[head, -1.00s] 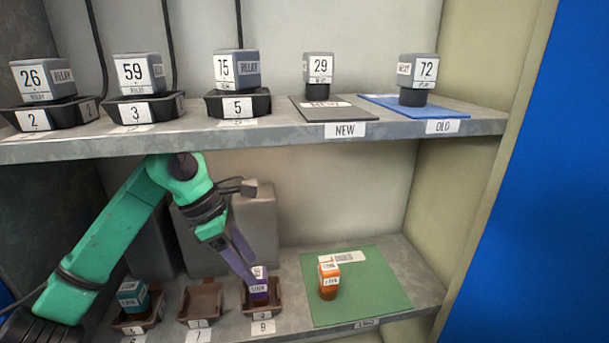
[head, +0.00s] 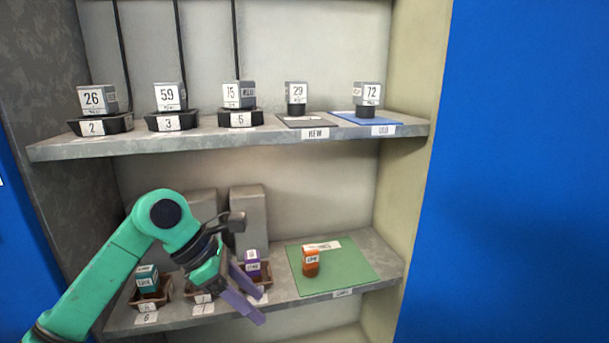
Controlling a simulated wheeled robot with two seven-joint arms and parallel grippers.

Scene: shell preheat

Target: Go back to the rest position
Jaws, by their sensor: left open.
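My left gripper (head: 260,306) is open and empty, its purple fingers pointing down and right in front of the lower shelf (head: 330,293). The purple block (head: 252,259) stands in the brown tray 9 (head: 268,276), just behind the fingers and apart from them. The wrist partly hides the middle tray, labelled 7 (head: 203,309). The teal block (head: 147,280) sits in the left tray (head: 137,301), labelled 6. The orange block (head: 311,266) stands on the green mat (head: 350,263). My right gripper is not in view.
The upper shelf (head: 270,136) holds relays 26 (head: 92,100), 59 (head: 167,98) and 75 (head: 231,95) in black sockets. Relay 29 (head: 296,92) is on the dark NEW mat, and 72 (head: 367,94) on the blue OLD mat. Grey boxes (head: 248,217) stand behind the trays.

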